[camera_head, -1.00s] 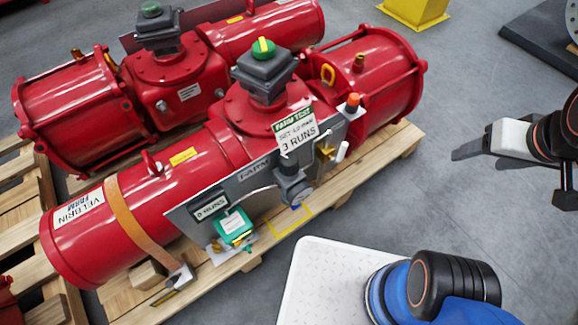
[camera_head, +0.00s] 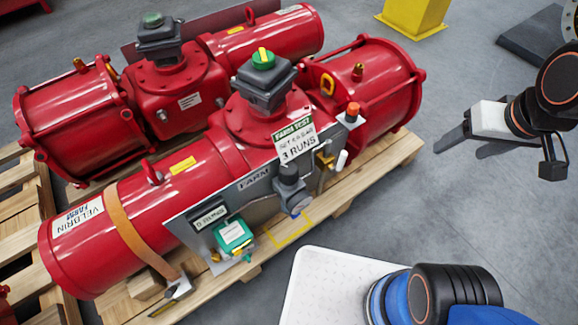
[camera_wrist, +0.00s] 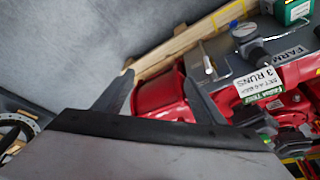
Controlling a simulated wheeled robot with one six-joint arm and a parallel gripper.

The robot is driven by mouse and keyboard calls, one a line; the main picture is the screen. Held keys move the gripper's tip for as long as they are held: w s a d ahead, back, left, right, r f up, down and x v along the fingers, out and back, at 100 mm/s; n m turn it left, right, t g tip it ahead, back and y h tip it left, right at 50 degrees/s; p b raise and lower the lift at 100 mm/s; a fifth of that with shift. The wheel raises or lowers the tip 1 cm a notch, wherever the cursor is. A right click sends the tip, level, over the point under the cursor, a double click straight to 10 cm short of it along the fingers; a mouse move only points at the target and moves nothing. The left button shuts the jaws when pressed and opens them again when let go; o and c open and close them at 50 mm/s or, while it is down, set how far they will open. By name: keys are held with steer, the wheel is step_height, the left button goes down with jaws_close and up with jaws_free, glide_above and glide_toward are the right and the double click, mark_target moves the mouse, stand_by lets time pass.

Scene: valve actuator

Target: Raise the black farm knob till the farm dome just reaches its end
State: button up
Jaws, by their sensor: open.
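The black farm knob (camera_head: 288,174) is a dark cap on the regulator in the middle of the grey FARM panel, above a small round gauge. It shows in the wrist view (camera_wrist: 246,32) at upper right, upside down. The farm dome (camera_head: 264,60) is green with a yellow bar and sits on the grey box atop the near red actuator. My gripper (camera_head: 462,146) is at the right, over the floor, well apart from the knob. In the wrist view its two fingers (camera_wrist: 158,78) are spread with nothing between them.
A FARM TEST card (camera_head: 295,138) reading 3 RUNS stands above the knob. An orange-topped button (camera_head: 353,110), a white lever end (camera_head: 342,160) and a green counter box (camera_head: 232,235) are near it. A white platform (camera_head: 318,285) lies in front. Grey floor is clear between gripper and pallet.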

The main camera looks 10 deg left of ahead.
steer(key=w+a+n+g, duration=0.15)
steer(key=w+a, duration=0.25)
steer(key=a, duration=0.5)
steer(key=n+g, duration=0.3)
steer(key=n, duration=0.2)
glide_toward(289, 167)
steer(key=shift+t+h, duration=0.25)
steer(key=shift+h, duration=0.05)
steer(key=f, duration=1)
steer(key=shift+s+a, duration=0.25)
steer(key=shift+s, duration=0.05)
steer(key=c, duration=1.1)
steer(key=shift+o, duration=0.2)
